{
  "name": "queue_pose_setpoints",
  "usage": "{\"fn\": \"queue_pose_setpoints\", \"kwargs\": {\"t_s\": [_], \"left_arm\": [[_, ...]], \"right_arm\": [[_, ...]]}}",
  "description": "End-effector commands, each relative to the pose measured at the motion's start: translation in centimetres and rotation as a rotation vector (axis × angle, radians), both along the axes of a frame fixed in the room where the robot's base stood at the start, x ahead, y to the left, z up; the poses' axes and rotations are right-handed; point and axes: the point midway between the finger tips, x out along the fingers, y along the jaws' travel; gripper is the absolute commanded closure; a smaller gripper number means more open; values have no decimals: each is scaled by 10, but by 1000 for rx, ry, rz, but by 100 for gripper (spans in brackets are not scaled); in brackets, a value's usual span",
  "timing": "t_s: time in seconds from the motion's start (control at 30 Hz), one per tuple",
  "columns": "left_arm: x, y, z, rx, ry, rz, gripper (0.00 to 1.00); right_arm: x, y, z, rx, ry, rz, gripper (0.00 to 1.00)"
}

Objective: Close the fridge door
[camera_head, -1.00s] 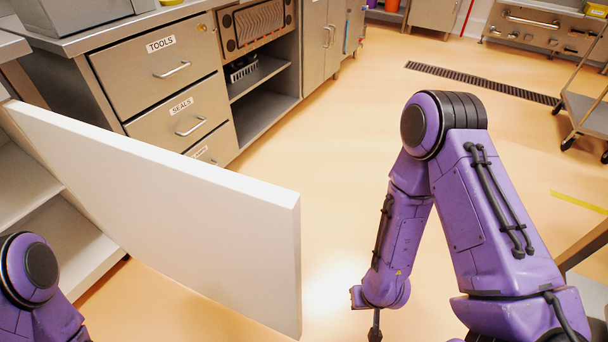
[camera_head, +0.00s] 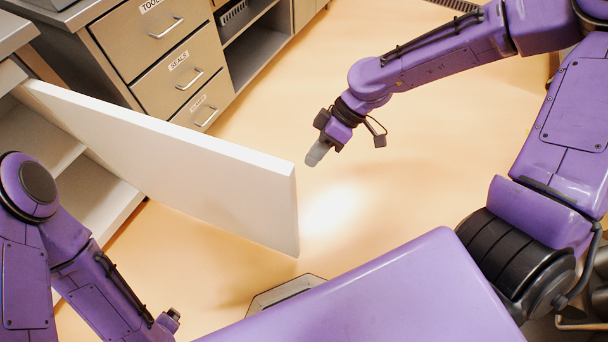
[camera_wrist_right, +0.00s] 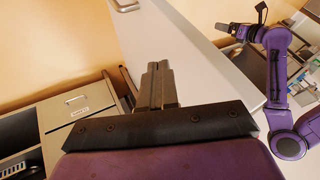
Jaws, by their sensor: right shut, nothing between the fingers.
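The white fridge door (camera_head: 170,155) stands open in the head view, sticking out from the fridge (camera_head: 95,200) at left, whose inner shelves show. My right gripper (camera_head: 317,153) is just right of the door's free edge in that view; I cannot tell if it touches. In the right wrist view my right gripper (camera_wrist_right: 157,68) has its fingers together and empty, in front of the door panel (camera_wrist_right: 205,55). A handle (camera_wrist_right: 125,5) shows at the top there. My left gripper (camera_head: 172,317) is low at left in the head view; its jaws are unclear.
Steel drawers (camera_head: 165,55) with labels stand behind the door at upper left, beside an open shelf unit (camera_head: 255,45). The orange floor (camera_head: 400,190) is clear around the door's free edge.

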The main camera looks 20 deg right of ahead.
Motion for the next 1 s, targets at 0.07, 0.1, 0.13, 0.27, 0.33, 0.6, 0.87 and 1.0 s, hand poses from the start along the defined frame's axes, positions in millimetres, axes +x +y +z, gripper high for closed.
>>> {"fn": "queue_pose_setpoints", "kwargs": {"t_s": [0.07, 0.1, 0.13, 0.27, 0.33, 0.6, 0.87, 1.0], "left_arm": [[0, 0, -8, 0, 0, 0, 11], [0, 0, -10, 0, 0, 0, 11], [0, 0, -7, 0, 0, 0, 11], [0, 0, -7, 0, 0, 0, 11], [0, 0, -7, 0, 0, 0, 11], [0, 0, -7, 0, 0, 0, 11], [0, 0, -8, 0, 0, 0, 11], [0, 0, -10, 0, 0, 0, 11]], "right_arm": [[-2, 10, -18, -1, 5, 1, 100], [-3, 15, -24, -1, 4, 2, 100], [-8, 20, -18, 0, 2, 3, 100], [-22, 33, -18, -2, 1, 1, 100], [-27, 37, -17, -1, 0, 0, 100], [-30, 41, -17, -1, 1, -2, 100], [-31, 44, -17, -2, 1, -6, 100], [-33, 57, -18, -2, 2, -29, 100]]}}
